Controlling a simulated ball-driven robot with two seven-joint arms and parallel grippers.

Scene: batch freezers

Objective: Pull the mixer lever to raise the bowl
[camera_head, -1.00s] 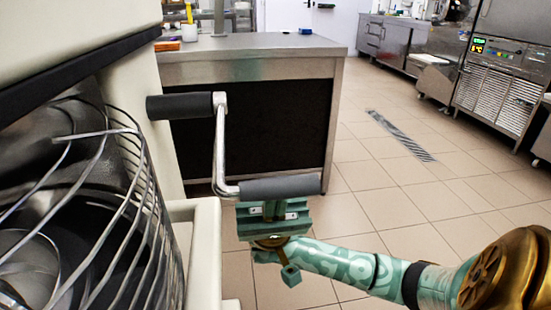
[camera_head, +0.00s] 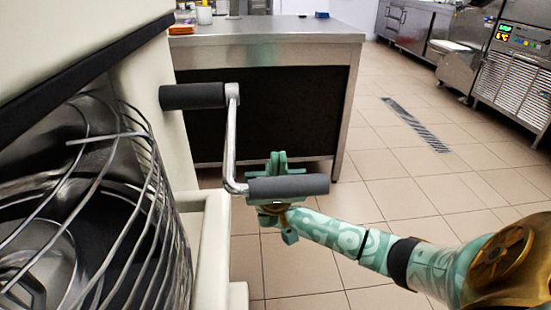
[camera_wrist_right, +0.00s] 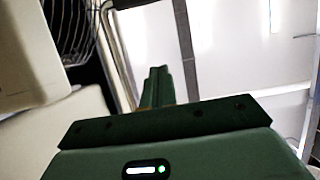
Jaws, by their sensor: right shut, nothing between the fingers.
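The mixer lever is a bent metal crank (camera_head: 231,140) with an upper dark grip (camera_head: 192,96) at the cream mixer body and a lower dark grey handle (camera_head: 290,186) at its free end. My right gripper (camera_head: 279,160) is at the lower handle, its teal fingertips showing above and behind it. Its fingers are together with nothing between them, and the handle hides part of the gripper. In the right wrist view, the closed fingers (camera_wrist_right: 157,86) point up, with a metal rod of the lever (camera_wrist_right: 117,55) to their left. The bowl (camera_head: 40,265) sits behind the wire guard. My left gripper is not in view.
The wire guard (camera_head: 160,205) and cream mixer body (camera_head: 150,125) stand close on the left. A steel counter (camera_head: 270,52) is behind the lever. Tiled floor (camera_head: 400,180) is open to the right. A freezer (camera_head: 515,75) stands at the far right.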

